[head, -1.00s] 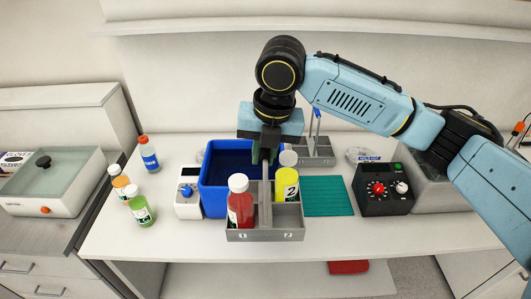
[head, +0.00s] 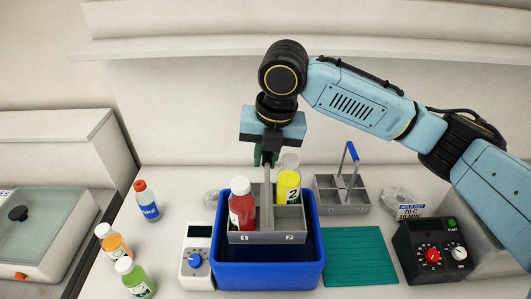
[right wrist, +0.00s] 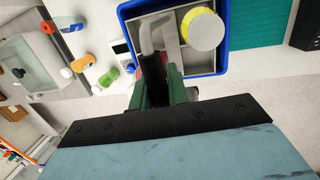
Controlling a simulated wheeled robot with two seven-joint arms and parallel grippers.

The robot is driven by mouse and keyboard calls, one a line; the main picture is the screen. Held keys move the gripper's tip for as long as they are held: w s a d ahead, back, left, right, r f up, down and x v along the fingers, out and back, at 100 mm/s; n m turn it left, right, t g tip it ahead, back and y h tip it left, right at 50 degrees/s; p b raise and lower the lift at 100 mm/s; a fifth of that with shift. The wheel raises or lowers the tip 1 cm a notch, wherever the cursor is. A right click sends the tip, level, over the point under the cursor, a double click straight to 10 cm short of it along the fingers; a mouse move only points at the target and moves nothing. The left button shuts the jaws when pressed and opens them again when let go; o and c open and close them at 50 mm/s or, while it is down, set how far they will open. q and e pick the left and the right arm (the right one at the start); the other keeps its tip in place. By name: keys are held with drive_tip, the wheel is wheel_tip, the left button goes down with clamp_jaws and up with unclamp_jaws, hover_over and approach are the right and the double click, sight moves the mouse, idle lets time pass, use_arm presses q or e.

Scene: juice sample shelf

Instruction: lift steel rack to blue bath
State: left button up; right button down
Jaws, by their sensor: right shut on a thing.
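The steel rack (head: 270,239) is a grey open caddy holding a red bottle (head: 242,208) and a yellow bottle (head: 288,186), both upright. My right gripper (head: 266,160) is shut on the rack's upright central handle. The rack looks level and lies within the outline of the blue bath (head: 268,277). Whether it hangs above the bath or is partly inside cannot be told. The right wrist view shows the gripper (right wrist: 158,88) on the handle, the yellow bottle's white top (right wrist: 203,30) and the bath's rim (right wrist: 224,40). My left gripper is not in view.
A second rack with a blue handle (head: 351,151) stands behind right. A green mat (head: 360,257) and a black control box (head: 433,250) are to the right. A white controller (head: 196,258) stands left of the bath. Blue-labelled, orange (head: 115,244) and green (head: 135,278) bottles stand farther left.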

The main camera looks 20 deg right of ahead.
drive_tip(key=shift+s+f, duration=0.2)
drive_tip(key=shift+f, duration=0.6)
drive_tip(key=b, duration=0.8)
hover_over(263, 203)
drive_tip(key=f, duration=0.8)
drive_tip(key=shift+s+d+f, duration=0.25)
drive_tip(key=shift+s+f, duration=0.1)
drive_tip(key=shift+f, duration=0.2)
drive_tip(key=shift+f+b, duration=0.3)
drive_tip(key=shift+f, duration=1.5)
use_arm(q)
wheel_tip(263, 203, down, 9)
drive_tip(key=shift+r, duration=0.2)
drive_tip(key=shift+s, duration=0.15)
use_arm(e)
drive_tip(key=shift+f, duration=0.3)
